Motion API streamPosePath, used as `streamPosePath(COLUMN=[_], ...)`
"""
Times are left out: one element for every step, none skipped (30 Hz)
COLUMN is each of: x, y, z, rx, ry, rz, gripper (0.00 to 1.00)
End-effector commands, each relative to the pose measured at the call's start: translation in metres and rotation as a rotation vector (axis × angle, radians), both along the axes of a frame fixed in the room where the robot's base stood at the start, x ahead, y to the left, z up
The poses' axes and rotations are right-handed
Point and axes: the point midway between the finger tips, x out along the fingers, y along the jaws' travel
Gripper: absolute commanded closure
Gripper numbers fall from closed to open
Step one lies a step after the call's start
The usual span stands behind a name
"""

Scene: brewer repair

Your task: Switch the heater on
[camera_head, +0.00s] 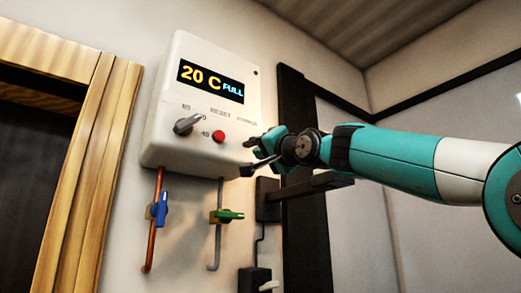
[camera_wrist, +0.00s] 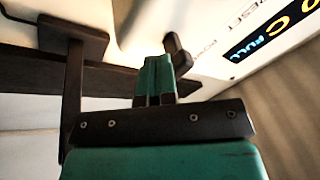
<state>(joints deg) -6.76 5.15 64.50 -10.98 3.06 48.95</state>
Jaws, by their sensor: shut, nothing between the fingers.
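The heater (camera_head: 205,75) is a white wall box, and its display (camera_head: 213,82) reads "20 C FULL". A grey knob (camera_head: 187,124) and a red button (camera_head: 218,137) sit on its lower front. My gripper (camera_head: 262,147) is at the heater's lower right corner, below the third label, and partly hides that spot. In the wrist view my gripper (camera_wrist: 155,78) is shut and empty, its teal fingers together. A dark lever (camera_wrist: 178,52) stands on the heater's face, close beside the fingertips near the "POWER" label. I cannot tell whether they touch.
A copper pipe with a blue-handled valve (camera_head: 158,210) and a grey pipe with a green-handled valve (camera_head: 226,215) hang below the heater. A black wall box (camera_head: 268,198) and a dark frame (camera_head: 300,230) stand close under my arm. A wooden door frame (camera_head: 88,160) is at left.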

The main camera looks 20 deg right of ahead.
Motion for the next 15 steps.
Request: streamPosePath(x=[0.001,-0.001,-0.003,-0.005,-0.007,-0.009,-0.01,-0.01,-0.012,-0.013,-0.015,-0.019,-0.022,-0.025,-0.029], y=[0.001,0.0,-0.001,-0.002,-0.003,-0.004,-0.005,-0.006,-0.007,-0.008,-0.008,-0.01,-0.011,-0.012,-0.013], z=[-0.009,-0.009,-0.01,-0.01,-0.009,-0.009,-0.008,-0.008,-0.007,-0.007,-0.007,-0.007,-0.007,-0.007,-0.007], rx=[-0.002,-0.002,-0.002,-0.001,-0.002,-0.001,-0.001,-0.001,-0.001,0.0,0.0,0.0,0.001,0.001,0.001], ry=[0.01,0.01,0.008,0.006,0.005,0.004,0.004,0.003,0.002,0.001,0.0,-0.001,-0.003,-0.004,-0.004], rz=[0.004,0.003,0.002,0.001,0.0,-0.001,-0.002,-0.003,-0.004,-0.005,-0.006,-0.006,-0.006,-0.006,-0.006], gripper=[1.0,1.0,1.0,1.0,1.0,1.0,1.0,1.0,1.0,1.0,1.0,1.0,1.0,1.0,1.0])
